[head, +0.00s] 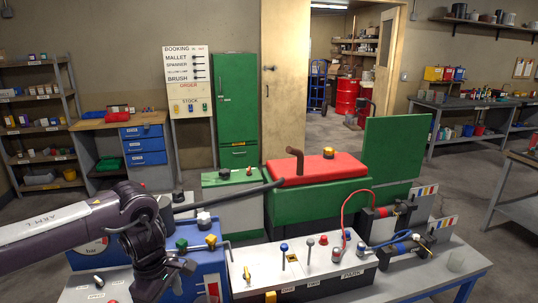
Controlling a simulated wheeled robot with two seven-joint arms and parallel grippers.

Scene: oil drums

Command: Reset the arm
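My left arm (60,228), pale grey with dark joints and printed lettering, comes in from the left edge. It bends down at a dark joint over the left part of the front bench. Its dark lower end, with my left gripper (160,276), is low in the picture over the bench's left side. The fingers are too dark and blurred to tell open from shut, and I see nothing clearly held. My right arm and gripper are not in view.
A grey control panel (262,262) with several levers stands beside a blue box (203,268) on the front bench. A red-topped green cabinet (315,205) stands behind. Red drums (347,97) are beyond the doorway. The floor at right is partly clear.

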